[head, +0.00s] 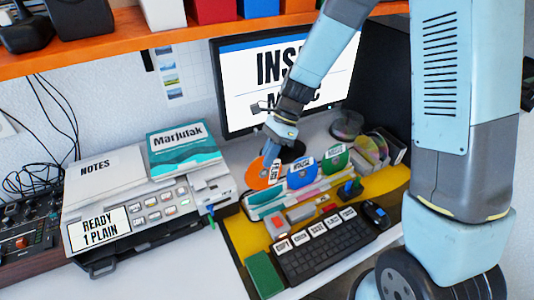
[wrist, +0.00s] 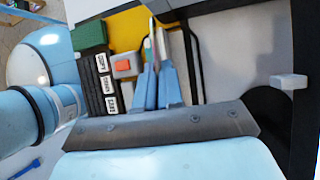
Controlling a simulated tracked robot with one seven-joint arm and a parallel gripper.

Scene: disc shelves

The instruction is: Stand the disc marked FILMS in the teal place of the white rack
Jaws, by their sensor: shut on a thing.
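My gripper (head: 269,157) is shut on an orange disc (head: 259,175), holding it upright by its upper part. Its white label is turned sideways and seems to read FILMS. The disc is over the left end of the white rack (head: 290,198), which has teal and pink strips; I cannot tell whether they touch. A blue disc (head: 302,172) and a green disc (head: 334,158) stand in the rack, right of the orange one. In the wrist view, my gripper's two blue fingers (wrist: 156,82) are close together; the disc is hard to make out there.
A keyboard (head: 328,246) and a green block (head: 264,275) lie in front of the rack on a yellow mat. A printer (head: 140,205) stands left, a monitor (head: 285,75) behind. Loose discs (head: 371,148) are at the right. An orange shelf (head: 120,48) hangs above.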

